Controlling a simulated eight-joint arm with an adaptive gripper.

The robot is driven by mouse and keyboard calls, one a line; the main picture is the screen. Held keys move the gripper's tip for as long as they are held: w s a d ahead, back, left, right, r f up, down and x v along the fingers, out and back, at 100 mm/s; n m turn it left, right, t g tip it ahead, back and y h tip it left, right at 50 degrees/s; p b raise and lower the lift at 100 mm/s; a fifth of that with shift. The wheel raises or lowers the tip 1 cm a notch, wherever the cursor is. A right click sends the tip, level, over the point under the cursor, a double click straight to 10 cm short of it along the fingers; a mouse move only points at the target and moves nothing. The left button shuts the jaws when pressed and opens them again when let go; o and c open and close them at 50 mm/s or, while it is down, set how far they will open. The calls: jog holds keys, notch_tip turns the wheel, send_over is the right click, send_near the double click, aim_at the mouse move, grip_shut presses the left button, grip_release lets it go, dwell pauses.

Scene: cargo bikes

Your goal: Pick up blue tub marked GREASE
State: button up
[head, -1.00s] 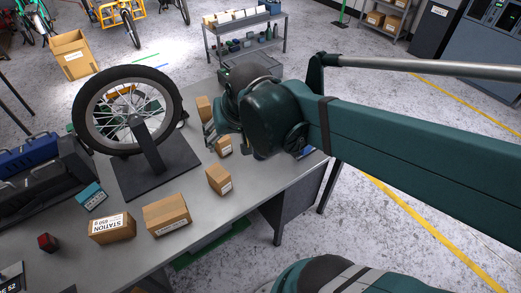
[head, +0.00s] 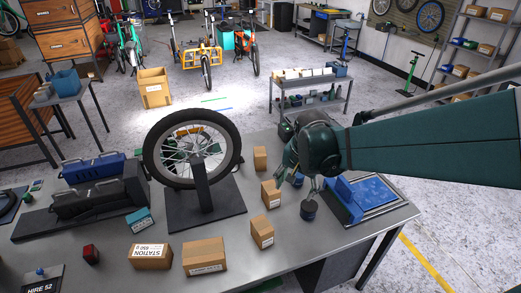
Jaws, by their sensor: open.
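A small dark blue tub (head: 309,211) stands upright on the grey workbench, near its right part. No marking on it can be read at this size. My gripper (head: 298,185) is open, just above and slightly left of the tub in the picture. One finger shows at the left near a cardboard box, and another shows just above the tub. Whether a finger touches the tub cannot be told. The gripper holds nothing that I can see.
Small cardboard boxes (head: 271,194) and (head: 262,232) stand left of the tub. A blue tray-like item (head: 359,199) lies to its right. A wheel on a stand (head: 191,150) rises further left. The bench front below the tub is clear.

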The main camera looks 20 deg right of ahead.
aim_at(309, 205)
jog(key=w+d+f+m, duration=0.1)
jog(key=d+f+m, duration=0.1)
jog(key=d+f, duration=0.1)
jog(key=w+d+f+m+g, duration=0.1)
jog(key=d+f+m, duration=0.1)
jog(key=f, duration=0.2)
jog(key=w+d+f+m+g, duration=0.1)
jog(key=d+f, duration=0.2)
jog(key=shift+w+d+f+m+y, duration=0.1)
jog(key=shift+d+f+m+y, duration=0.2)
jog(key=shift+d+m, duration=0.1)
jog(key=shift+d+f+g, duration=0.25)
jog(key=shift+f+g, duration=0.05)
jog(key=shift+f, duration=0.1)
jog(key=shift+f, duration=1.3)
jog(key=shift+f, duration=0.15)
jog(key=shift+a+f, duration=0.1)
jog(key=shift+f, duration=2.35)
jog(key=c, duration=1.1)
